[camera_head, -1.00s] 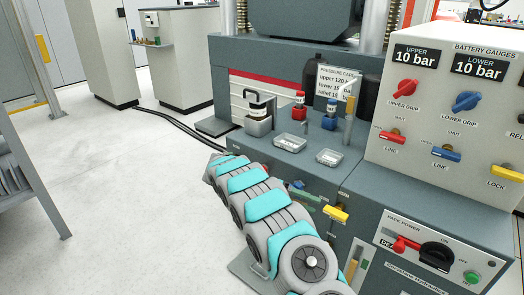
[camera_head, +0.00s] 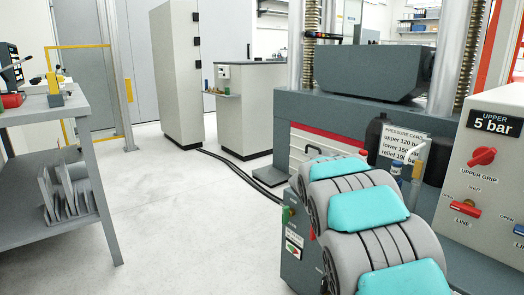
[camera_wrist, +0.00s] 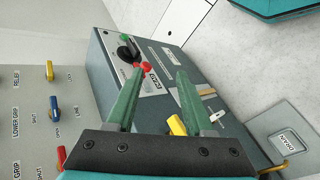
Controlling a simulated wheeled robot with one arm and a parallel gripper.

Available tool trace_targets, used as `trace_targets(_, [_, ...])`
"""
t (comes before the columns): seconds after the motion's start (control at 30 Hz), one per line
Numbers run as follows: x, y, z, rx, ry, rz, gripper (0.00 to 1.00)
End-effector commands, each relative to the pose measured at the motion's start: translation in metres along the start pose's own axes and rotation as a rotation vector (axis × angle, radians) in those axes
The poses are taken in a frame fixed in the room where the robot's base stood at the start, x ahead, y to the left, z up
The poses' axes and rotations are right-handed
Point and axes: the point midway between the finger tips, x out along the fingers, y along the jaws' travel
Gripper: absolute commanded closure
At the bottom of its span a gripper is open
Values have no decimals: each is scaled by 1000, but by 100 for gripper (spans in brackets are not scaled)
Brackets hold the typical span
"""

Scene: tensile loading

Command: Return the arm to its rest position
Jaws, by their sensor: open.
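My gripper (camera_wrist: 155,100) shows in the wrist view with its two green fingers spread apart and nothing between them. Beyond the fingers is the dark grey hydraulic cabinet (camera_wrist: 105,65), with a black rotary switch (camera_wrist: 127,52) and a red handle (camera_wrist: 140,67). A yellow handle (camera_wrist: 177,125) shows between and below the fingers. In the head view my grey and teal arm rises from the bottom right in front of the machine, and the gripper is hidden there.
The gauge panel (camera_head: 490,155) stands at the right, its upper gauge (camera_head: 494,123) reading 5 bar. The testing machine (camera_head: 350,110) is behind my arm. A grey shelf table (camera_head: 60,115) stands at the left. The pale floor (camera_head: 190,220) between is clear.

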Motion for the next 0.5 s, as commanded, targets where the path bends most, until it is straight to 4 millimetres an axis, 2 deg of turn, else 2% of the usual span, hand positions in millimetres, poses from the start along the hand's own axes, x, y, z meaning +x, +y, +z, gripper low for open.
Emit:
trace_targets(0.03, [1, 4, 14, -15, 1, -33, 48])
trace_targets(0.2, [7, 4, 57, -79, 14, -153, 48])
trace_targets(0.5, [18, -8, 134, -192, 63, -364, 48])
